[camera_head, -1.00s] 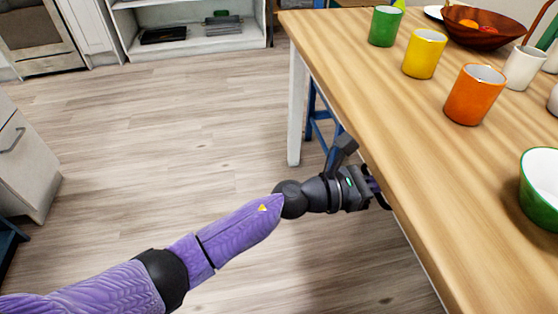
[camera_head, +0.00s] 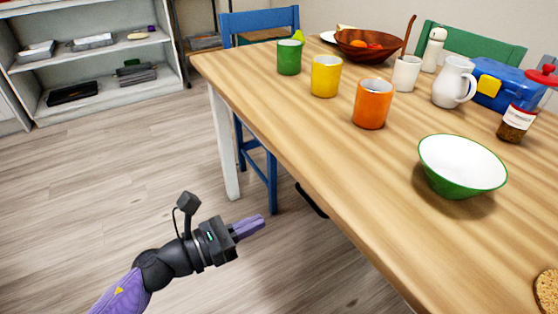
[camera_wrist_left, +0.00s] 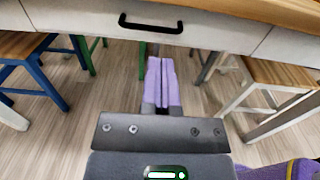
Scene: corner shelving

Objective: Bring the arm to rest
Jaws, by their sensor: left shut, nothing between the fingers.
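My left gripper (camera_head: 250,226) is low beside the table's left edge in the head view, over the floor and apart from the table. Its purple fingers are together with nothing between them. In the left wrist view the closed fingers (camera_wrist_left: 161,82) point toward the space under the table, below a drawer front with a black handle (camera_wrist_left: 150,23). My left arm (camera_head: 125,294) comes in from the lower left. My right gripper is not in view.
The wooden table (camera_head: 300,120) bears a green cup (camera_head: 289,58), yellow cup (camera_head: 326,76), orange cup (camera_head: 372,105) and green-white bowl (camera_head: 461,167). A blue chair (camera_head: 262,150) stands at its far end. A white shelf (camera_head: 90,55) stands back left. Open floor (camera_head: 110,175) lies left.

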